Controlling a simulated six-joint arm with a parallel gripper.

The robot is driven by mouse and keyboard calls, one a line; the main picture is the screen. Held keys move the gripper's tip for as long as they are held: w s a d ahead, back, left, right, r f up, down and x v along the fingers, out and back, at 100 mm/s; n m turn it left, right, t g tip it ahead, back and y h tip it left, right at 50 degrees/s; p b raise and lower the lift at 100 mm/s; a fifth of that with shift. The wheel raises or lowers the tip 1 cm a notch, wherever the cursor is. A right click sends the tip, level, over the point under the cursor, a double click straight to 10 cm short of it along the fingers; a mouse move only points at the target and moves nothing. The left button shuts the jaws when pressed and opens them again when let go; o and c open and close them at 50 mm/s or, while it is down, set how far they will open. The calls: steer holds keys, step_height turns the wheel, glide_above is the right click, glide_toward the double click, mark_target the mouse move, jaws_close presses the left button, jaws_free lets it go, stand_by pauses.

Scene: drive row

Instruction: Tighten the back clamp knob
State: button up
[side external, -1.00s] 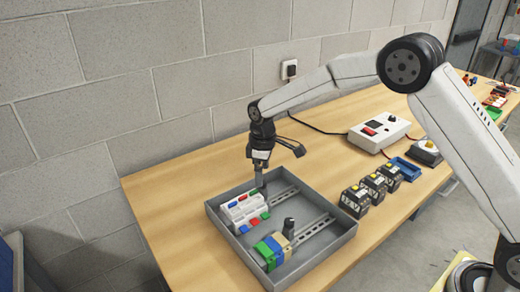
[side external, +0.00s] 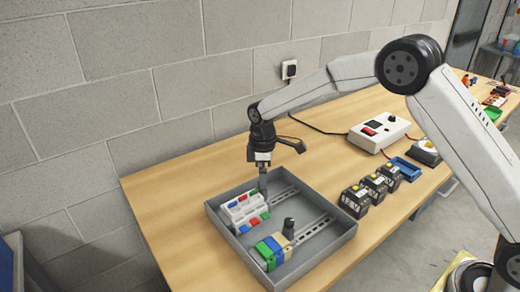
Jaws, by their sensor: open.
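My gripper (side external: 264,186) points straight down over the back rail in the grey tray (side external: 338,248), at the right end of the white block row. It is open, though its fingers overlap in this view. The back clamp knob cannot be made out; the fingers seem to cover its place, and I cannot tell whether they touch it. The back rail (side external: 284,196) runs bare to the right of the fingers. On the front rail (side external: 316,228), a dark upright clamp knob (side external: 288,226) stands beside green, blue and tan blocks (side external: 272,250).
White modules (side external: 243,212) with red, blue and green parts fill the tray's back left. Several dark blocks (side external: 372,187) stand right of the tray. A blue bin (side external: 405,169) and white control box (side external: 379,132) lie beyond. The table's left side is clear.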

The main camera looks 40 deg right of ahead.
steer(key=shift+f, duration=1.25)
steer(key=shift+c, duration=0.2)
steer(key=c, duration=1.3)
steer(key=shift+o, duration=0.2)
